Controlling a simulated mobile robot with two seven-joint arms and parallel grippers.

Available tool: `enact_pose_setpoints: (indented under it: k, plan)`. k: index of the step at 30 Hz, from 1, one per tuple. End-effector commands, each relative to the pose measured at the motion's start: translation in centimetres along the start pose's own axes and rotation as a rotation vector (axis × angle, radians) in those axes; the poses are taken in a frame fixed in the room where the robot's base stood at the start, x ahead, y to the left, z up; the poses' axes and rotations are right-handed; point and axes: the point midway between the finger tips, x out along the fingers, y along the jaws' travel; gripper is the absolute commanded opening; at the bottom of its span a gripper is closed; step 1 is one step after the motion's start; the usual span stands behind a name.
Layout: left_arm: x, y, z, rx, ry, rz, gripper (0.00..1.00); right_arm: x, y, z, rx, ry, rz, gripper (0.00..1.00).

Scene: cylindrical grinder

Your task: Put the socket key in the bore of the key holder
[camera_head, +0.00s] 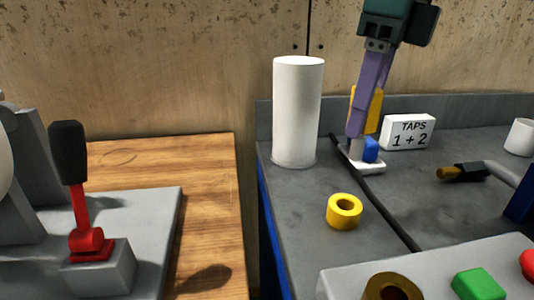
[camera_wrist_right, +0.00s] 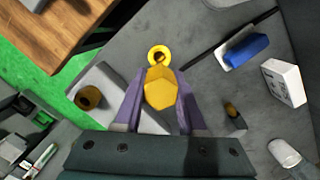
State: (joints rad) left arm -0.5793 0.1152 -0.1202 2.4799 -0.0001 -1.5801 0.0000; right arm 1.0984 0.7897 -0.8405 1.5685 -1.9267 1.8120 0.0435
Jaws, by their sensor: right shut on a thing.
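My right gripper (camera_head: 361,128) reaches down from the top of the head view with purple fingers. It is shut on the socket key, whose yellow body (camera_head: 376,110) shows behind the fingers. In the right wrist view the key (camera_wrist_right: 160,90) has a yellow six-sided end between the fingers; its lower end is hidden. Two things have a bore: a yellow ring (camera_head: 345,212) on the grey top, and a brass-lined hole (camera_head: 392,288) in a grey block. I cannot tell which is the key holder. The key looks raised and apart from both. My left gripper is out of view.
A white cylinder (camera_head: 297,110) stands left of my gripper. A black rod (camera_head: 378,200) crosses the grey top. Green (camera_head: 478,285) and red buttons sit at front right.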

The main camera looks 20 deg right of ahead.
Motion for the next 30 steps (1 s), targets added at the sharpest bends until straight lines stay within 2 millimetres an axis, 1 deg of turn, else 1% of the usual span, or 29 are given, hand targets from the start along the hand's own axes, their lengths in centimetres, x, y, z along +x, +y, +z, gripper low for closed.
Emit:
enact_pose_setpoints:
  k: [1, 4, 6, 11, 15, 18, 21, 27, 30]
  plan:
    - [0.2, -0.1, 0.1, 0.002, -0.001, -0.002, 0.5, 1.6, 0.1, -0.3, 0.001, 0.005, 0.003, 0.0]
    - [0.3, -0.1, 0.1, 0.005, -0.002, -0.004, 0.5, 3.8, 0.1, -0.5, -0.001, 0.003, 0.003, 0.0]
    - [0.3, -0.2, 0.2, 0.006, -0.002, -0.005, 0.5, 4.9, 0.1, -0.7, -0.001, 0.002, 0.002, 0.0]
    - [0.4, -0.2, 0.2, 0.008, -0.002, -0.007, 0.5, 6.2, 0.0, -0.8, -0.001, 0.0, 0.001, 0.0]
    - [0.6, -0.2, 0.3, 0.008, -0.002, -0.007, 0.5, 8.5, 0.1, -1.0, -0.002, 0.002, 0.002, 0.0]
    - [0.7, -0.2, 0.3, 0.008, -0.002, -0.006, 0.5, 9.7, 0.1, -1.2, -0.002, 0.001, 0.002, 0.0]
    - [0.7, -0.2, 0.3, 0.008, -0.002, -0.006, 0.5, 10.1, 0.0, -1.2, -0.002, -0.001, 0.0, 0.0]
    - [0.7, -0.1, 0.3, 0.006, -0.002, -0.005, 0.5, 10.1, 0.0, -1.2, -0.002, -0.001, 0.0, 0.0]
    - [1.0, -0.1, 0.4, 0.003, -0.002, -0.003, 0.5, 10.4, 0.0, -1.2, -0.002, -0.001, 0.0, 0.0]
